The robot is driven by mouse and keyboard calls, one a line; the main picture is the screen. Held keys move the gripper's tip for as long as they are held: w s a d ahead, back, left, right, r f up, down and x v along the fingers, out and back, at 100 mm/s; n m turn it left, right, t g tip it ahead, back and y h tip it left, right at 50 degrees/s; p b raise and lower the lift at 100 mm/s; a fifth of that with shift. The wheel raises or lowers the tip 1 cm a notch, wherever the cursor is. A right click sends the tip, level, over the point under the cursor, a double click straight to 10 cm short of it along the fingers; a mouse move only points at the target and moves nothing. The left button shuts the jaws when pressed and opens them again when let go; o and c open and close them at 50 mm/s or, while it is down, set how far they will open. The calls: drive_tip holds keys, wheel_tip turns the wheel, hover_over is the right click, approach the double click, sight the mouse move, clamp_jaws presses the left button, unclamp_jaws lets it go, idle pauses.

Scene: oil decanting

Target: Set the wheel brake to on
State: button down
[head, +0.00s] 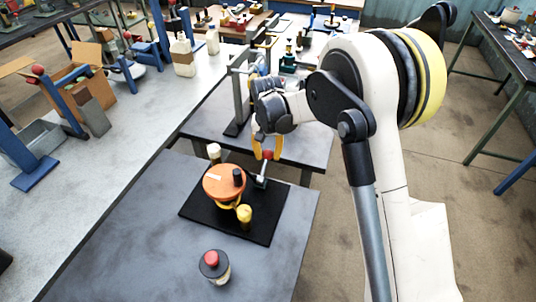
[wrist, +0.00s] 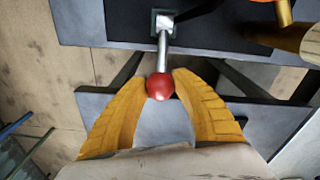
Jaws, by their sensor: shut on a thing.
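The wheel brake is a metal lever (wrist: 162,52) with a red ball knob (wrist: 160,87), rising from a small block on a black base plate (head: 262,228). An orange wheel (head: 222,178) with a dark knob sits on the same plate, left of the lever in the head view. My gripper (wrist: 161,82) has its yellow fingers closed on the red knob, one on each side. In the head view my gripper (head: 265,148) is at the plate's far right corner, and the knob (head: 266,155) shows between its fingers. No on or off marking is readable.
The plate lies on a dark grey table (head: 140,235). A red-capped round container (head: 214,266) stands near its front, and a yellow-topped post (head: 244,214) is beside the wheel. A second table with a grey stand (head: 238,95) is behind. The front left tabletop is clear.

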sight(266, 158)
drive_tip(key=s+r+t, duration=0.1)
drive_tip(key=t+h+b, duration=0.1)
drive_tip(key=t, duration=0.1)
drive_tip(key=shift+s+a+r, duration=0.4)
drive_tip(key=s+t+b, duration=0.1)
drive_tip(key=s+r+t+h+b, duration=0.1)
drive_tip(key=t, duration=0.1)
drive_tip(key=shift+s+a+r+t, duration=0.15)
drive_tip(key=shift+a+t, duration=0.15)
drive_tip(key=shift+a, duration=0.1)
drive_tip(key=shift+s+r, duration=0.1)
drive_tip(key=shift+s, duration=0.05)
drive_tip(key=shift+s+a+r, duration=0.1)
drive_tip(key=shift+s+a, duration=0.05)
drive_tip(key=shift+s, duration=0.25)
drive_tip(key=c, duration=1)
unclamp_jaws()
drive_tip(key=shift+s, duration=0.1)
drive_tip(key=v, duration=1.2)
drive_tip(key=shift+a, duration=0.25)
